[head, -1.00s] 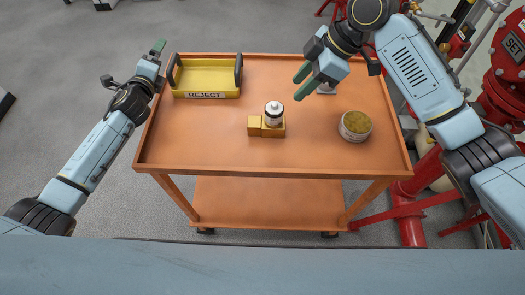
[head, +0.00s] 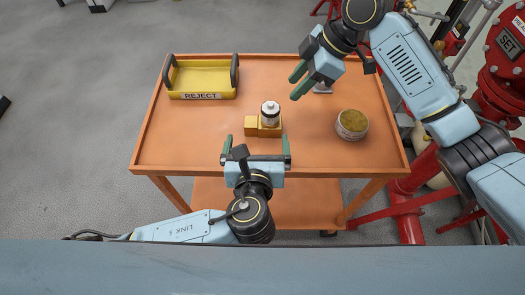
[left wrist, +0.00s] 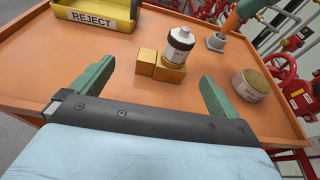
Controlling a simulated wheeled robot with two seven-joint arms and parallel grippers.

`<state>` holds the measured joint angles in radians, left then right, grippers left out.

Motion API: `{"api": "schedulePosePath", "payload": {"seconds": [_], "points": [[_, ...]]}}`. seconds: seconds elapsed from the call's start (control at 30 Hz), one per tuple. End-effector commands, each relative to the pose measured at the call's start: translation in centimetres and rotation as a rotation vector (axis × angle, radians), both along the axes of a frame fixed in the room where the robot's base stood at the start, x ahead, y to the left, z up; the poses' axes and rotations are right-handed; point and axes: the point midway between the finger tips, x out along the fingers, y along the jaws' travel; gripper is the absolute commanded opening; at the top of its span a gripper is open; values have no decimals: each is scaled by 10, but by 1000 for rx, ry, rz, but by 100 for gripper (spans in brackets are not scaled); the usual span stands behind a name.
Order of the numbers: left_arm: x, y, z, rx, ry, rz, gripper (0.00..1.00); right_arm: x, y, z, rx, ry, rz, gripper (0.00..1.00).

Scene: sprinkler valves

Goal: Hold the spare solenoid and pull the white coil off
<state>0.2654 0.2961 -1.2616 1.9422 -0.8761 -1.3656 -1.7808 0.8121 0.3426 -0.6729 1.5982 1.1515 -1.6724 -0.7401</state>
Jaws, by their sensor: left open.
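In the left wrist view the brass body (left wrist: 159,68) and white coil (left wrist: 179,46) lie ahead, between the fingers' directions. My left gripper (head: 257,147) is open and empty, its fingers pointing at the brass body from the near side, apart from it. My right gripper (head: 298,81) is beyond and to the right of the coil, above the cart; its green fingers are apart, with nothing seen between them.
A yellow REJECT tray (head: 203,96) sits at the cart's far left. A round tin (head: 352,124) with a mottled top stands at the right. A small grey part (left wrist: 216,42) lies partly behind my right gripper. The orange cart top (head: 180,140) is clear at left. Red pipework (head: 505,70) stands right.

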Motion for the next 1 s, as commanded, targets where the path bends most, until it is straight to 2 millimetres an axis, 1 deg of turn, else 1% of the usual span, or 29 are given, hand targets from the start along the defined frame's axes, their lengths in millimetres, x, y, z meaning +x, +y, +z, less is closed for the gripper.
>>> {"api": "schedulePosePath", "payload": {"seconds": [0.03,0.1,0.17,0.27,0.37,0.7,0.8,1.0], "points": [[-8,-6,-3,5,36,3,100,0,0,0,0,0,0,36],[-14,-11,-7,17,70,4,100,0,0,0,0,0,0,36],[-15,-12,-9,25,87,5,100,0,0,0,0,0,0,36],[-10,-13,-13,30,93,4,100,0,0,0,0,0,0,36],[4,-13,-18,30,92,5,100,0,0,0,0,0,0,36],[66,-13,-43,30,90,5,100,0,0,0,0,0,0,36],[82,-12,-50,29,91,5,100,0,0,0,0,0,0,36],[100,-13,-58,27,91,3,100,0,0,0,0,0,0,36]]}}
